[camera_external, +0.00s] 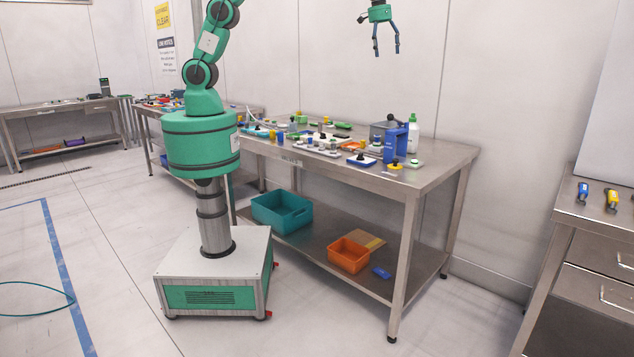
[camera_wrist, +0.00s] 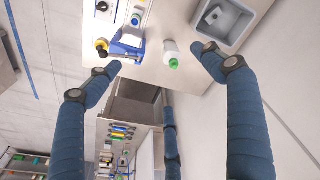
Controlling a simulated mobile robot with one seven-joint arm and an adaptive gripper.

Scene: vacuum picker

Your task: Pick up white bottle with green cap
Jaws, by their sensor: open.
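The white bottle with the green cap (camera_external: 413,133) stands upright on the steel table, at its back right by the wall. In the wrist view the bottle (camera_wrist: 171,51) shows between my two fingers, farther away than the fingertips, with its green cap toward the picture's bottom. My gripper (camera_external: 385,50) is open and empty, high above the table, in the upper part of the external view.
A blue device (camera_external: 391,143) stands just left of the bottle, with a grey bin (camera_external: 377,130) behind it. Several small parts cover the table (camera_external: 447,160) to the left; its right end is bare. A teal bin (camera_external: 283,212) and an orange bin (camera_external: 349,257) are on the lower shelf.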

